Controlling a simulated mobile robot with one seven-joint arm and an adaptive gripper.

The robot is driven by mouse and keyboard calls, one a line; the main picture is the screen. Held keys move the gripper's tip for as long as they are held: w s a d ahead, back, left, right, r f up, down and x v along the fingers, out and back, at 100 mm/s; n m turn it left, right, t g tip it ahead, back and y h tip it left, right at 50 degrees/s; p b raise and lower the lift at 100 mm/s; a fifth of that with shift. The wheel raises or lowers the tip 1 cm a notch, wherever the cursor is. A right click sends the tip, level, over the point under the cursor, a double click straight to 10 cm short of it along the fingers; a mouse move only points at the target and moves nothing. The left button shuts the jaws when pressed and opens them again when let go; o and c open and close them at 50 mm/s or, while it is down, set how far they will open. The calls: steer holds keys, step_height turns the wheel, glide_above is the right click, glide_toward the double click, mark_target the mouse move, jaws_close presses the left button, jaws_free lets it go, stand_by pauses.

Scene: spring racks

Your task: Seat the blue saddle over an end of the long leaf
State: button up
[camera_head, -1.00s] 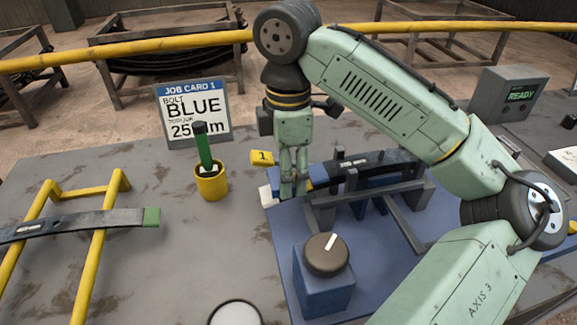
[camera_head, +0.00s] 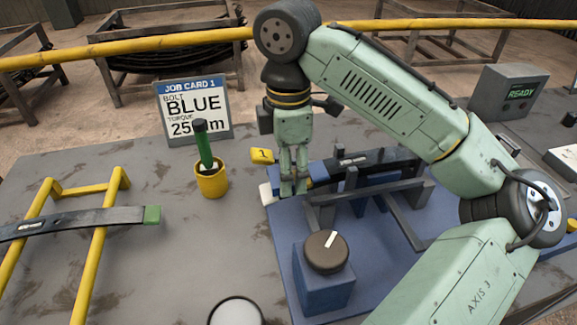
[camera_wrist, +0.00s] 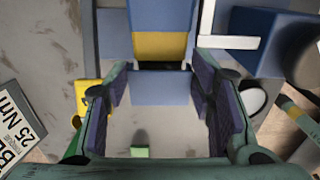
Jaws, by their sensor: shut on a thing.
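My gripper (camera_head: 293,185) points down at the left end of the blue fixture. In the wrist view its two pads (camera_wrist: 165,105) are shut on a blue block, the blue saddle (camera_wrist: 160,88). A dark gap and a yellow band (camera_wrist: 160,46) lie just beyond it. A dark leaf (camera_head: 375,160) lies across the fixture, its near end close to my fingers. Another dark leaf (camera_head: 60,221) with a green end lies on a yellow stand. The fingers hide most of the saddle in the head view. I cannot tell whether the saddle touches the leaf.
A yellow cup (camera_head: 212,182) with a green-handled tool and a yellow number tag (camera_head: 262,156) stand left of my gripper. A job card (camera_head: 195,112) is behind. A dark knob (camera_head: 326,252) on a blue block is in front. The table's middle left is clear.

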steer(key=shift+f, duration=0.85)
steer(key=o, duration=1.3)
steer(key=shift+o, duration=0.4)
steer(key=o, duration=0.4)
steer(key=shift+r, duration=0.1)
steer(key=shift+r, duration=3.45)
